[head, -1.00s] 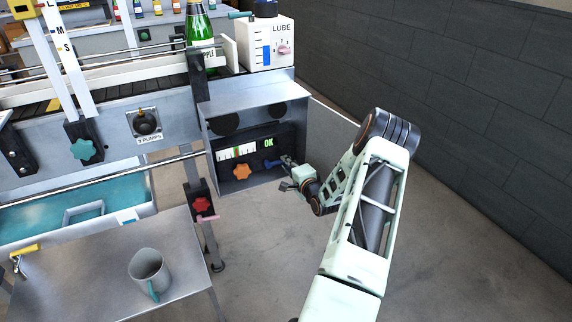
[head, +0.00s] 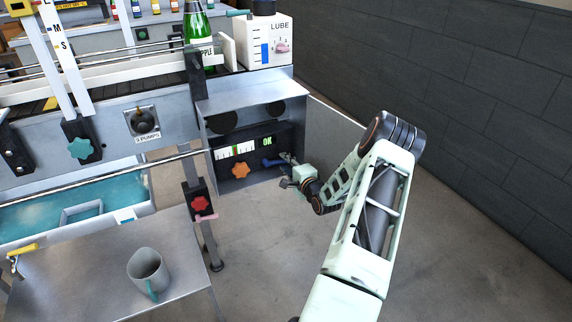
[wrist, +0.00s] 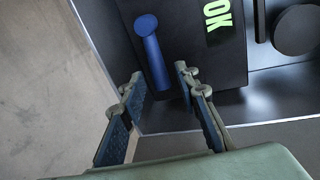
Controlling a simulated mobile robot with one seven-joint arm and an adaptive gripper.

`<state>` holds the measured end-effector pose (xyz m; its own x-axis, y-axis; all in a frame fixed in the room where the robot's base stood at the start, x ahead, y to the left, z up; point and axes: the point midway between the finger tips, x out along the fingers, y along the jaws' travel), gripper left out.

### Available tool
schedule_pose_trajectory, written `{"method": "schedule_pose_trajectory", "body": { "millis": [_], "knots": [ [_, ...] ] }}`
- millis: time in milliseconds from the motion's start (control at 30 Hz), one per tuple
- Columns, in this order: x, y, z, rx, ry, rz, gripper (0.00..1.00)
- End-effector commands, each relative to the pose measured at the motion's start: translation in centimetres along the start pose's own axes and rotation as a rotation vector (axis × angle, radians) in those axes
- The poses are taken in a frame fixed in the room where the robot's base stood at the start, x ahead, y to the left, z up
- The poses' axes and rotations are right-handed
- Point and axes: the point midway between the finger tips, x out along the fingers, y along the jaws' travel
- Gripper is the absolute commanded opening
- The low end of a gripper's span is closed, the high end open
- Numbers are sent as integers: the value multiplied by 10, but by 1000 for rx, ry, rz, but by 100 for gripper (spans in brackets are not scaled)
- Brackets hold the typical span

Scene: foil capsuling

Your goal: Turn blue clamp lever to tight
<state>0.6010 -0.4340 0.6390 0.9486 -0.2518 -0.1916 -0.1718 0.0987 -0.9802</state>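The blue clamp lever (head: 270,162) is on the dark front panel, below the green OK sign and right of the orange star knob (head: 240,170). In the wrist view the lever (wrist: 152,50) has a round head at the top and a bar slanting down. My gripper (wrist: 159,76) is open, with one finger on each side of the bar's lower end in the picture. I see no clear contact, and the depth between fingers and lever is hard to tell. In the head view my gripper (head: 286,171) is small, just right of the lever.
The grey machine housing (head: 250,95) overhangs the panel. A LUBE box (head: 266,48) and a green bottle (head: 197,22) stand above. A red star knob (head: 200,203) is on a post to the left. A mug (head: 148,268) stands on the metal table. Floor at right is clear.

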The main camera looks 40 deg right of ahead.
Motion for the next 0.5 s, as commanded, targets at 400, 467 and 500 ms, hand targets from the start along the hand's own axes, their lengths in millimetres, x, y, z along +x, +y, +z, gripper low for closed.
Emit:
{"method": "schedule_pose_trajectory", "body": {
  "millis": [400, 467, 500],
  "knots": [
    [-11, 0, -1, 0, 0, 2, 31],
    [-19, 1, -1, 1, 2, 2, 31],
    [-26, 0, -1, 1, 2, 2, 31]
  ]
}}
